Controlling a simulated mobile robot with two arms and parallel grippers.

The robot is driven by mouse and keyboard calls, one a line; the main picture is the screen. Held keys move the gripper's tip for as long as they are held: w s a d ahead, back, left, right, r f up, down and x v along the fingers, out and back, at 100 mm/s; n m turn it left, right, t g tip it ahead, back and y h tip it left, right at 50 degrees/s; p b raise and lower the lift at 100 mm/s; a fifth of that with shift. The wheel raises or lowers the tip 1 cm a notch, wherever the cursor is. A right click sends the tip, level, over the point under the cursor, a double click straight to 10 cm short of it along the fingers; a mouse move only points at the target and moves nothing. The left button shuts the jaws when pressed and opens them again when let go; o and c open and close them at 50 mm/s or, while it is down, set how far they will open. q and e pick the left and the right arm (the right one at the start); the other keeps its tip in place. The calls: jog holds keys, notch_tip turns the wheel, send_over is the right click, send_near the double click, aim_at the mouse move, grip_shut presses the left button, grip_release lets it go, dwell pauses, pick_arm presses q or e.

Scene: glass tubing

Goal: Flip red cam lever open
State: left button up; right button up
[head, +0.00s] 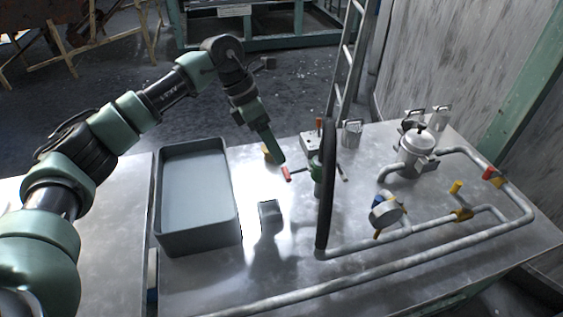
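A small red-tipped lever (287,174) sticks out to the left of a green coupling (317,172) by the tall black hose. A second, darker lever (343,174) sticks out on the coupling's right side. My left gripper (279,160) comes down from the upper left. Its tip is just above and left of the red lever's end. I cannot tell whether they touch. The fingers show edge-on, so their opening is hidden. My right gripper is not in view.
A grey open bin (160,246) stands on the metal table at left. A small dark block (268,211) sits near the coupling. Pipes with a gauge (385,212), a yellow-handled valve (457,190) and a metal pot (416,152) fill the right side.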

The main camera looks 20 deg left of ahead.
aim_at(286, 170)
pick_arm(q)
jog(key=x, duration=0.6)
jog(key=shift+s+d+r, duration=0.1)
jog(key=shift+s+d, duration=0.25)
jog(key=shift+d+f, duration=0.2)
jog(key=shift+f, duration=0.1)
jog(key=shift+s, duration=0.1)
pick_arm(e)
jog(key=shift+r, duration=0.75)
pick_arm(q)
jog(key=c, duration=1.2)
jog(key=shift+r, duration=0.1)
jog(key=shift+c, duration=0.8)
jog(key=shift+r+y+p, duration=0.15)
jog(key=shift+y+p, duration=0.15)
jog(key=shift+p, duration=0.1)
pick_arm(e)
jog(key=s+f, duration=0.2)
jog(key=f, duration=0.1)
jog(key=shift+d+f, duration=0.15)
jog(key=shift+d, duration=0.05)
